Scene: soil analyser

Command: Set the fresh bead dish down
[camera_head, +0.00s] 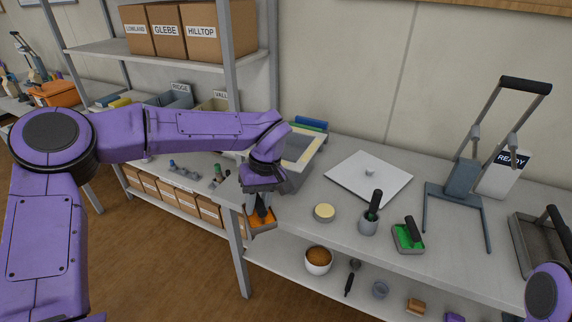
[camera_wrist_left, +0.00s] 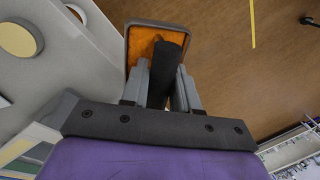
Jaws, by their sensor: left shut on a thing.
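My left gripper (camera_head: 262,205) is shut on the black handle (camera_wrist_left: 166,72) of a small grey dish of orange beads (camera_head: 262,225). In the left wrist view the bead dish (camera_wrist_left: 135,52) shows over the brown floor, just off the bench edge. It hangs at the front edge of the bench, apart from the top as far as I can tell. A similar dish with green contents and a black handle (camera_head: 409,235) stands on the bench to the right. My right gripper is out of view.
A metal lever stand (camera_head: 460,185) is further right. A shelf post (camera_head: 237,250) is close left.

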